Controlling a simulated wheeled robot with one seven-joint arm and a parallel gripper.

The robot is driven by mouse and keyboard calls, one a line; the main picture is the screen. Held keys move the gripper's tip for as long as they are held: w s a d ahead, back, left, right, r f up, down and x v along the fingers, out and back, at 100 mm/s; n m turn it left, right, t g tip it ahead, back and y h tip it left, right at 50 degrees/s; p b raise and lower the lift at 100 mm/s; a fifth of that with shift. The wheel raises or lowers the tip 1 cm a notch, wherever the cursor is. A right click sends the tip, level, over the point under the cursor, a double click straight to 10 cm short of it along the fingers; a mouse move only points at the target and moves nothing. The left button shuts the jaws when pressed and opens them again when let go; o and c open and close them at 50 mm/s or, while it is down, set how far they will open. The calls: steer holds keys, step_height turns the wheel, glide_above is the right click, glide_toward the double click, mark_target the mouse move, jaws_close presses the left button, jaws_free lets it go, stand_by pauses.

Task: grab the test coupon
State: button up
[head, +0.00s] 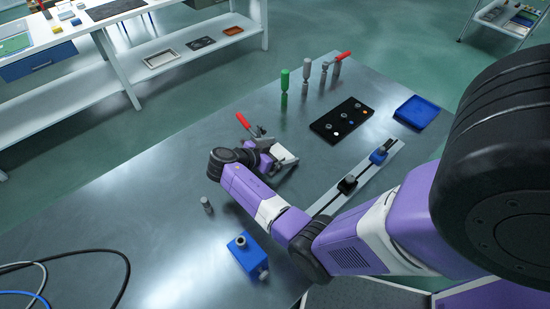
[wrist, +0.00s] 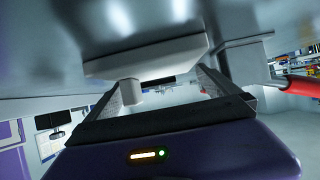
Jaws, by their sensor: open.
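My gripper (head: 282,162) is low over the middle of the metal table, at a small clamp fixture with a red handle (head: 243,121). In the wrist view my gripper's two fingers (wrist: 165,92) are apart, with a gap between them. A pale grey flat block (wrist: 145,56) with a short round post under it in the picture lies just beyond the fingertips, partly across the gap. I cannot tell whether this block is the test coupon or part of the fixture. No separate coupon can be made out in the head view, where my wrist hides part of the fixture. The red handle also shows in the wrist view (wrist: 298,85).
A blue box (head: 247,257) and a small grey cylinder (head: 207,204) stand near my forearm. A black panel (head: 342,121), a blue tray (head: 416,112), a rail with sliders (head: 362,172) and a green-handled tool (head: 284,80) are farther right and back. The table's left part is clear except cables (head: 115,253).

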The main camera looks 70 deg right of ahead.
steer(key=c, duration=1.5)
steer(key=shift+c, duration=0.2)
steer(key=shift+r, duration=0.1)
